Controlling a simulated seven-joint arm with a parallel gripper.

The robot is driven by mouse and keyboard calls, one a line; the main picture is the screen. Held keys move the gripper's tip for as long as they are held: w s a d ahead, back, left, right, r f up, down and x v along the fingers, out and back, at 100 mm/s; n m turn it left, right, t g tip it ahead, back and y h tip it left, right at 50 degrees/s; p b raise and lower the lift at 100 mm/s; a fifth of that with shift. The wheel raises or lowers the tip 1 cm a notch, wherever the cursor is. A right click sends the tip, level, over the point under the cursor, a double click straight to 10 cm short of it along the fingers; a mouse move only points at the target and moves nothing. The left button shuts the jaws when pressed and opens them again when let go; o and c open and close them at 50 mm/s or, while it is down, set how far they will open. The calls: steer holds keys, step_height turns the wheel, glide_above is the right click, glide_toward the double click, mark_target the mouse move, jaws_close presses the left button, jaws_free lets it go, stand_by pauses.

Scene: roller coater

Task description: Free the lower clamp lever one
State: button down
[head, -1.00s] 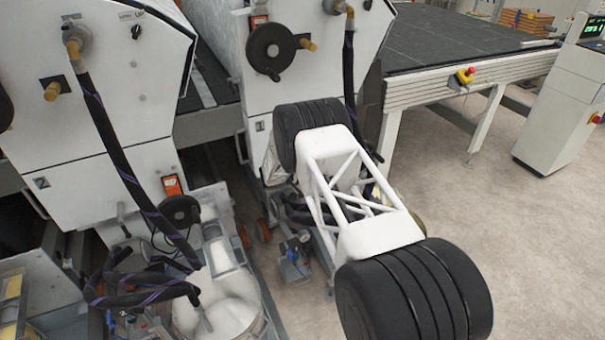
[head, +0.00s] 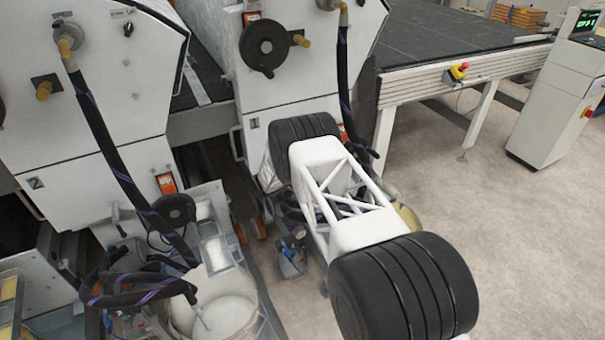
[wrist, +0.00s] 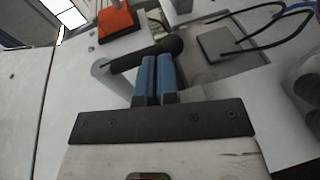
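In the wrist view a black clamp lever (wrist: 145,54) with a rounded end lies across, just beyond my fingertips. It runs from a pale round mount at the left toward the upper right. My gripper (wrist: 156,62) has two blue fingers side by side with only a thin line between them. It looks shut, with its tips at or very near the lever. I cannot tell whether they touch it, and no part of the lever shows between them. In the head view my own arm hides my gripper and this lever.
Black cables (wrist: 250,38) loop at the upper right. In the head view a black hose (head: 344,90) hangs beside my arm, and a white bucket (head: 215,305) stands lower left. Open floor (head: 500,230) lies at the right.

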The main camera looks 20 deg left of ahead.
stand_by(0.4)
steer(key=a+f+v, duration=0.1)
steer(key=f+v, duration=0.1)
steer(key=v, duration=1.1)
steer(key=shift+a+r, duration=0.2)
steer(key=shift+a, duration=0.2)
steer(key=shift+w, duration=0.1)
